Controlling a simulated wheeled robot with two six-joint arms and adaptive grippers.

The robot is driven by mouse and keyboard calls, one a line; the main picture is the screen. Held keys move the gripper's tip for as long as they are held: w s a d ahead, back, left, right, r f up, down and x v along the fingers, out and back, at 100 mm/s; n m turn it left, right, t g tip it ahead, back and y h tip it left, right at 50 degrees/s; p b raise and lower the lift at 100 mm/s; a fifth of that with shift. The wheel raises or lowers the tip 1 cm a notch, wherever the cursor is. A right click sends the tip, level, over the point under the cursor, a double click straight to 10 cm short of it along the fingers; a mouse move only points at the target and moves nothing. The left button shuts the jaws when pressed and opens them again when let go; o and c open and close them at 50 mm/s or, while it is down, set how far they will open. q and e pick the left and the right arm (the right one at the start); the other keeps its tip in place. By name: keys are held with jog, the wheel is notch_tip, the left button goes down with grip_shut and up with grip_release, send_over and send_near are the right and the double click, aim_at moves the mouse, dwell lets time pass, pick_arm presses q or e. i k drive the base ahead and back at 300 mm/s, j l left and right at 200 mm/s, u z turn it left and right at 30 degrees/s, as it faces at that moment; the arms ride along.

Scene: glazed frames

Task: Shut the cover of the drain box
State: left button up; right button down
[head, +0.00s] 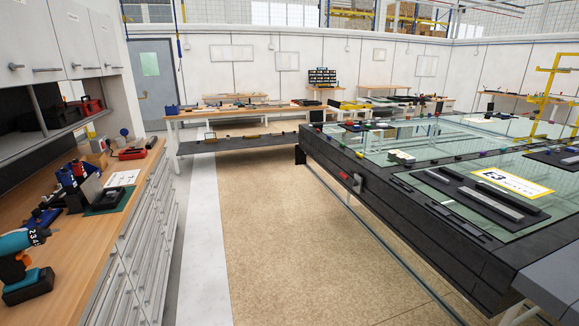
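I cannot make out with certainty which thing is the drain box or its cover. A small grey box-like fitting (358,184) sits on the near left side of the long dark glazing table (440,262), beside a red part (344,176). On the left workbench, a tilted grey panel (90,190) stands by a dark green flat item (107,201); whether it is a lid is unclear. Neither of my grippers shows in the head view.
The wooden workbench (125,178) on the left holds a teal cordless drill (20,241) near its front. A brown floor strip (275,250) lies clear between bench and glazing table. Another bench (230,113) stands at the back, right of a grey door (152,85).

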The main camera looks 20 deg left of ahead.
aim_at(92, 189)
jog(key=i+j+u, duration=0.25)
jog(key=i+u, duration=0.2)
jog(key=i, duration=0.3)
jog(key=i+u, duration=0.5)
jog(key=i, duration=0.2)
jog(key=i+l+u, duration=0.25)
jog(key=i+u, duration=0.2)
jog(key=i, duration=0.3)
jog(key=i+j+u, duration=0.1)
jog(key=i+u, duration=0.15)
jog(key=u, duration=0.2)
jog(key=i+u, duration=0.25)
jog(key=u, duration=0.15)
jog(key=i+u, duration=0.25)
jog(key=u, duration=0.2)
jog(key=i+l+u, duration=0.15)
jog(key=u, duration=0.3)
jog(key=i, duration=0.05)
